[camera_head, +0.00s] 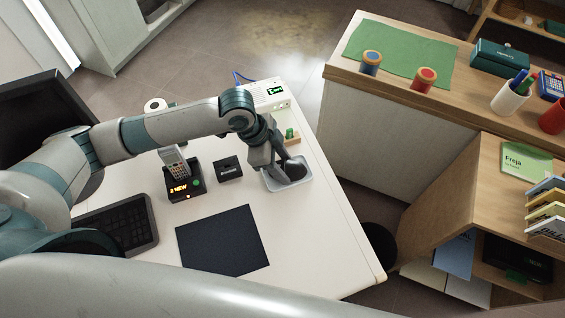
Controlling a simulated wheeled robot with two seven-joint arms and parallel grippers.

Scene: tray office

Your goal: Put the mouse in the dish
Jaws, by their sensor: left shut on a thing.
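My left gripper (282,163) reaches in from the left and points down at the dish. It is shut on the dark mouse (296,169). The mouse is partly hidden by the fingers. The dish (288,186) is a shallow, light grey, square-cornered tray on the white desk. The mouse shows within the dish's outline; I cannot tell whether it touches the bottom. My right gripper is not in view.
A dark mouse pad (222,241), a keyboard (121,222), a phone on its base (183,184) and a small black box (228,169) lie left of the dish. A white device (267,94) stands behind. The desk's front right is clear.

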